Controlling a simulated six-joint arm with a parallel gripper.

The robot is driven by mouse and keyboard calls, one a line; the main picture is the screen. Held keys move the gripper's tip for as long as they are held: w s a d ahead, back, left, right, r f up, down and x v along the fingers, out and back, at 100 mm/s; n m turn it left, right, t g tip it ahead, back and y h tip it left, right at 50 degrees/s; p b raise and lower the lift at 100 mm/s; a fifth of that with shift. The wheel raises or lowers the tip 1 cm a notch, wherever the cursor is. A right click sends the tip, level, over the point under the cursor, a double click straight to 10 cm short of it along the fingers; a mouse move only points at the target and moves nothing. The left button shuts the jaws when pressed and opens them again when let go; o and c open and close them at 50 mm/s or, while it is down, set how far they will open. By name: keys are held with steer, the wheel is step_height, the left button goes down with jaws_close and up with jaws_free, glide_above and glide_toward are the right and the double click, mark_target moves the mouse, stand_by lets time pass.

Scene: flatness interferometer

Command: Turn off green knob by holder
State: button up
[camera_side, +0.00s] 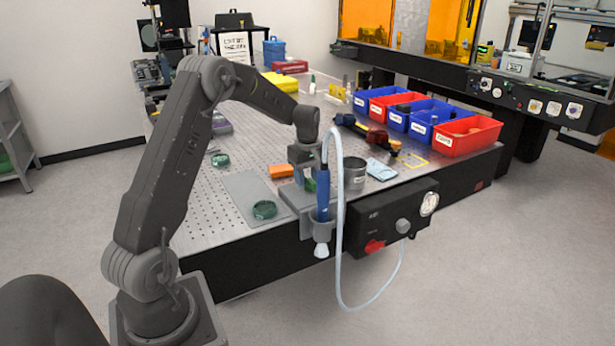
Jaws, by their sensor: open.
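A small green part (310,185) shows right at the tips of my gripper (305,174), beside the holder. It appears to be the green knob, mostly hidden by the gripper and the blue tool. My gripper points down over the table's front edge and is open. I cannot tell whether its fingers touch the green part. The holder (322,228) is a grey cup on the table's front edge. A blue pen-like tool (323,194) with a pale hose stands upright in it, just right of my gripper.
The pale hose (339,235) loops up beside my gripper and hangs below the table. A black panel (385,212) has a red knob (374,246), grey knob (403,225) and gauge (429,204). A metal cup (354,173), orange block (281,171) and green-rimmed dish (265,210) stand close by.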

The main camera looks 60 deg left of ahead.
jaws_close()
stand_by(0.4)
steer(key=m, duration=0.4)
steer(key=shift+w+m, duration=0.3)
steer(key=shift+m, duration=0.1)
steer(key=m, duration=0.4)
steer(key=shift+w+d+m, duration=0.15)
steer(key=shift+w+m, duration=0.05)
steer(key=shift+m, duration=0.1)
steer(key=m, duration=0.4)
steer(key=shift+w+d, duration=0.15)
steer(key=shift+d, duration=0.05)
steer(key=shift+d+m, duration=0.2)
steer(key=shift+m, duration=2)
